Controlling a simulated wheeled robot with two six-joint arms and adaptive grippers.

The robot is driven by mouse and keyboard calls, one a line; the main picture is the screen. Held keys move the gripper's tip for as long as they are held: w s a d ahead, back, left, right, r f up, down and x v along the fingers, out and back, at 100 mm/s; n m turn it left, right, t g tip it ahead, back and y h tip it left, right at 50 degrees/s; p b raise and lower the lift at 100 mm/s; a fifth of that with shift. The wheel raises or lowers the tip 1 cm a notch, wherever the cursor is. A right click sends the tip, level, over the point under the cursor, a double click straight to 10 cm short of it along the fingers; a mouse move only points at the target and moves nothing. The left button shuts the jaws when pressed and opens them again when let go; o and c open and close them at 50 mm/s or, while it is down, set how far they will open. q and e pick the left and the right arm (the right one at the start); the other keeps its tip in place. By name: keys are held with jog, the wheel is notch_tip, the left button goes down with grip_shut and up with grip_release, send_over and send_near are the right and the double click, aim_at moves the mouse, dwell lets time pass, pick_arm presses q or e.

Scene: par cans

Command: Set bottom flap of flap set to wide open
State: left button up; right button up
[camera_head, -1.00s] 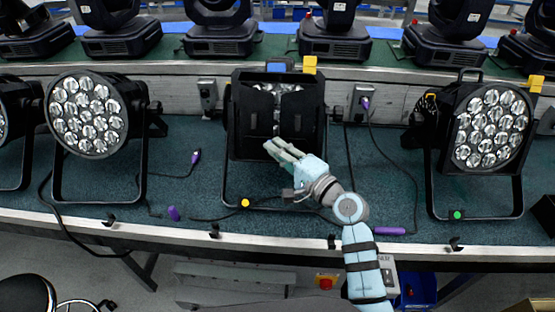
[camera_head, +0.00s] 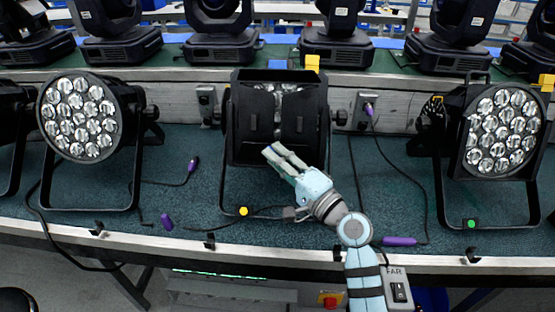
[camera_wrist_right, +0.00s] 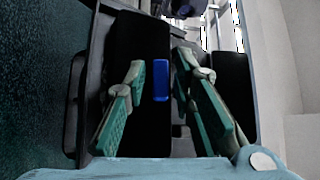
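The flap set (camera_head: 240,115) is on the black par can in the middle of the head view. Its top flap (camera_head: 272,74) stands out along the upper edge. The two side flaps fold inward, with a narrow strip of lenses (camera_head: 278,92) showing between them. My right gripper (camera_head: 274,150) is at the lower front of the flap set, partly covering the bottom flap area. In the wrist view its two green-padded fingers (camera_wrist_right: 160,62) are apart, with a blue tab (camera_wrist_right: 160,80) on a dark panel (camera_wrist_right: 143,45) seen between them. Contact cannot be told. My left gripper is not in view.
Par cans with bare lenses stand at left (camera_head: 78,115) and right (camera_head: 503,130). Moving-head lights (camera_head: 220,45) line the back shelf. Purple-ended cables (camera_head: 400,241) lie on the teal bench top (camera_head: 185,215). Bare bench lies on both sides of the middle can.

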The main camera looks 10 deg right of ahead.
jog(key=shift+o, duration=0.2)
jog(key=v, duration=1.2)
jog(key=shift+w+f, duration=0.1)
